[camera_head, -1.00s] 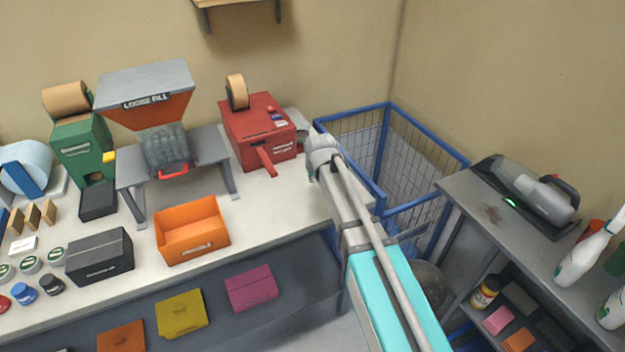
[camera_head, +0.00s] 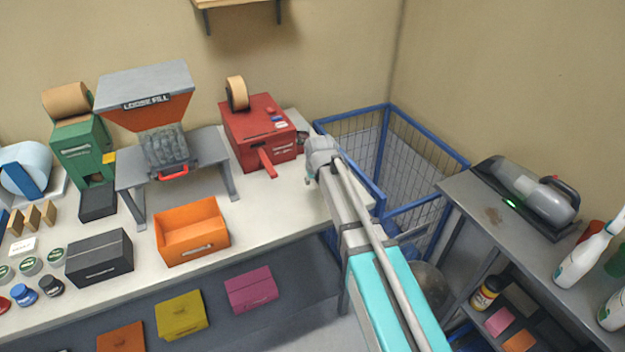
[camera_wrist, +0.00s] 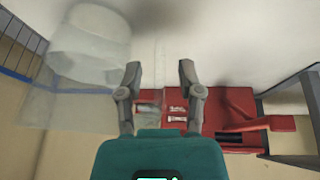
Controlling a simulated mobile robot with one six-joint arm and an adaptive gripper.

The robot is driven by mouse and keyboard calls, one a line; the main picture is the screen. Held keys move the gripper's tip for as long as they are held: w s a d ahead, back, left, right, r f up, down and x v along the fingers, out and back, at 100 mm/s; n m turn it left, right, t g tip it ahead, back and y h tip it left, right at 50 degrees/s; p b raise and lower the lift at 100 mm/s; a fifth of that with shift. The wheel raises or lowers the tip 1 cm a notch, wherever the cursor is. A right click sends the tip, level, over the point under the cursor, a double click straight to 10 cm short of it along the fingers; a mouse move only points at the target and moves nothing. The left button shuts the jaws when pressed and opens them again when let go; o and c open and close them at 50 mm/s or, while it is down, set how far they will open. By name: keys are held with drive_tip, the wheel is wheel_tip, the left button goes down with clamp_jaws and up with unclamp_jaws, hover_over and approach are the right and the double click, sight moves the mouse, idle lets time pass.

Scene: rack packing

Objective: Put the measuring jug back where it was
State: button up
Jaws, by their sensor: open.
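My gripper (camera_wrist: 160,72) is open in the wrist view, its two grey fingers apart with nothing between them. In the head view the grey end of my arm (camera_head: 322,152) is over the right end of the bench, just right of the red machine. A pale, translucent, rounded shape (camera_wrist: 90,45) is blurred at the upper left of the wrist view, apart from the fingers. It may be the measuring jug, but I cannot tell. In the head view no jug is clear; my arm covers part of the bench's right end.
The red machine (camera_head: 258,135) stands close left of my gripper. A blue-framed wire cart (camera_head: 385,150) is beyond the bench's right end. An orange bin (camera_head: 192,232) sits on the bench (camera_head: 275,215), with clear surface to its right. A grey shelf unit (camera_head: 490,215) is at right.

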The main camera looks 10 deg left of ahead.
drive_tip(key=p+v, duration=1.1)
drive_tip(key=v, duration=0.1)
idle(0.5)
drive_tip(key=shift+r, duration=0.15)
idle(0.6)
drive_tip(key=s+d+m+g, duration=0.1)
drive_tip(key=s+d+m, duration=0.1)
drive_tip(key=s+d, duration=0.3)
drive_tip(key=s+d+f+m+g+h, duration=0.1)
drive_tip(key=s+d, duration=0.5)
drive_tip(key=d, duration=0.6)
drive_tip(key=s+d+m+g, duration=0.2)
drive_tip(key=s+d, duration=0.3)
drive_tip(key=d, duration=0.4)
drive_tip(key=shift+s+d+f+m+h, duration=0.3)
drive_tip(key=shift+d+m, duration=0.05)
drive_tip(key=shift+m, duration=0.25)
